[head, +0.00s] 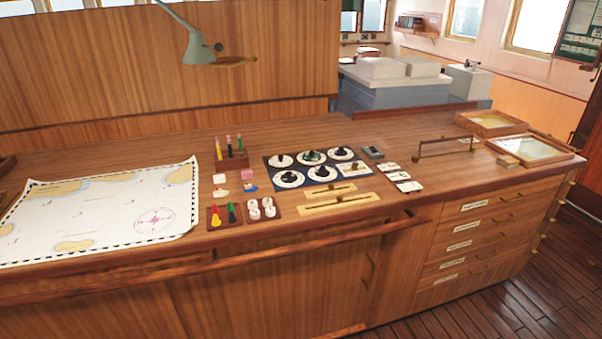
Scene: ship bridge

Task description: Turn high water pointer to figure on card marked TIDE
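A dark blue panel (306,187) lies on the wooden counter and carries several round white dials with black pointers. The back row has a left dial (281,161), a middle dial (312,157) and a right dial (343,154). The front row has a left dial (289,179), a second dial (322,173) and a white plate (348,170). Their labels are too small to read, so I cannot tell which is high water. Small white cards (409,187) lie to the right of the panel; I cannot tell which is marked TIDE. My gripper is not in view.
A chart (110,215) covers the counter's left. A pencil rack (232,160), red and green cones (224,216), white pegs (262,209) and brass slider plates (340,202) surround the panel. A lamp (198,50) overhangs behind. A rail (250,247) runs along the front edge.

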